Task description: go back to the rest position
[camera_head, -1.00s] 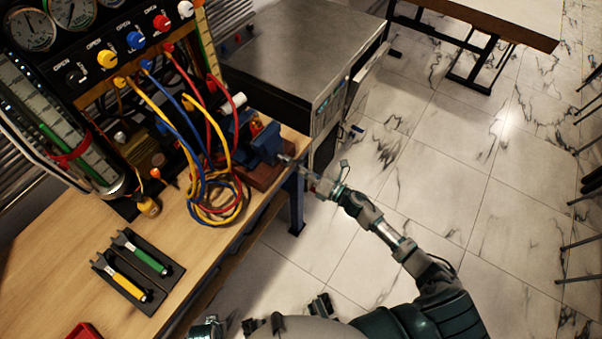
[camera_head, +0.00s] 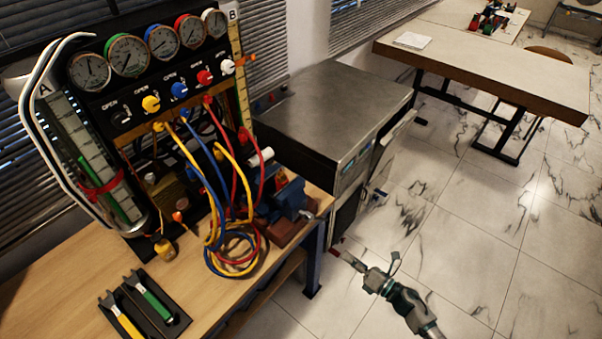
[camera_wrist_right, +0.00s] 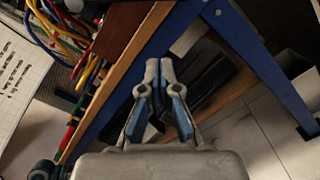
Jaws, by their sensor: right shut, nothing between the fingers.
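My right gripper (camera_head: 346,258) is in the lower middle of the head view, in front of the bench's right end and over the floor. In the right wrist view the right gripper (camera_wrist_right: 160,64) has its fingertips together with nothing between them. The workbench (camera_head: 72,290) and its blue leg (camera_head: 313,262) are apart from it in the head view. My left gripper is not in either view now.
The gauge rig (camera_head: 165,85) with colored knobs and hoses stands on the bench. A blue vise (camera_head: 290,198) sits near the bench's right corner. A metal cabinet (camera_head: 330,110) stands behind. A table (camera_head: 490,60) is at the back right. The tiled floor (camera_head: 480,250) is clear.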

